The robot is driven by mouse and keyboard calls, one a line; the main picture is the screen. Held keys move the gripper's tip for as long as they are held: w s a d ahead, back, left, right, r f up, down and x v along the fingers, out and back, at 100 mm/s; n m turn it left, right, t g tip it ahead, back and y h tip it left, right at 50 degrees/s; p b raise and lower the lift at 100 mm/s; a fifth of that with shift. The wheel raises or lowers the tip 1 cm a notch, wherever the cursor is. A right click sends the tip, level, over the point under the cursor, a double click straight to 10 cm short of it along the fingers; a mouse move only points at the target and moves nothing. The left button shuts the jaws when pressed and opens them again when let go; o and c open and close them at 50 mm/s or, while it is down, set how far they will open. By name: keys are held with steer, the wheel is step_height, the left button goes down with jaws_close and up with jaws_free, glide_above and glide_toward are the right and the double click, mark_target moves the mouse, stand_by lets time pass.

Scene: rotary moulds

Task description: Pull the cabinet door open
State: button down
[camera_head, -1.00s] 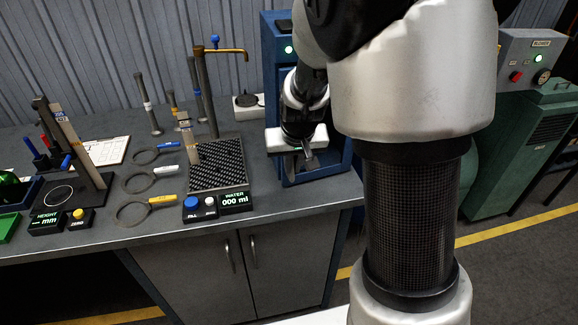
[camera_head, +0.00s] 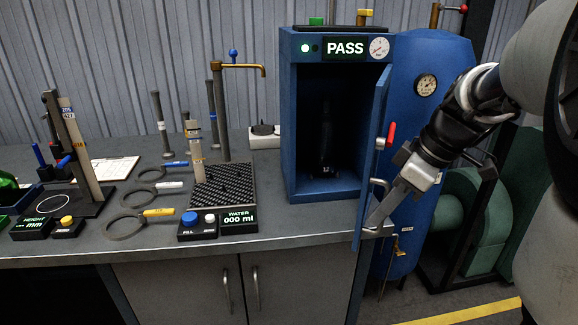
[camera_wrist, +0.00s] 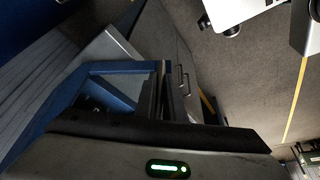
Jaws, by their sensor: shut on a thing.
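The blue cabinet (camera_head: 292,130) stands at the right end of the bench with its front open. Its dark inside shows a black upright object (camera_head: 326,140). The door (camera_head: 371,150) stands swung out at the right side, seen almost edge-on. My gripper (camera_head: 376,222) is at the lower part of the door and is shut on the door handle (camera_head: 380,182); the exact contact is hard to see. In the wrist view the blue cabinet frame (camera_wrist: 115,68) lies beyond my gripper (camera_wrist: 156,100), whose dark fingers partly hide the handle.
A blue tank (camera_head: 425,125) with a gauge stands right of the door, close to my arm. A red lever (camera_head: 391,133) sits by the door edge. A perforated tray (camera_head: 222,188), a tap and ring tools occupy the bench (camera_head: 270,225) to the left.

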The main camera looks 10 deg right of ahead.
steer(key=s+d+n+g, duration=0.1)
steer(key=d+n, duration=0.2)
steer(key=d, duration=0.5)
steer(key=shift+d+y, duration=0.15)
steer(key=shift+y, duration=0.15)
steer(key=c, duration=1.8)
jaws_free()
steer(key=shift+c, duration=0.2)
steer(key=shift+r, duration=0.15)
steer(key=p+v, duration=0.4)
steer(key=v, duration=1.3)
steer(key=shift+p, duration=0.35)
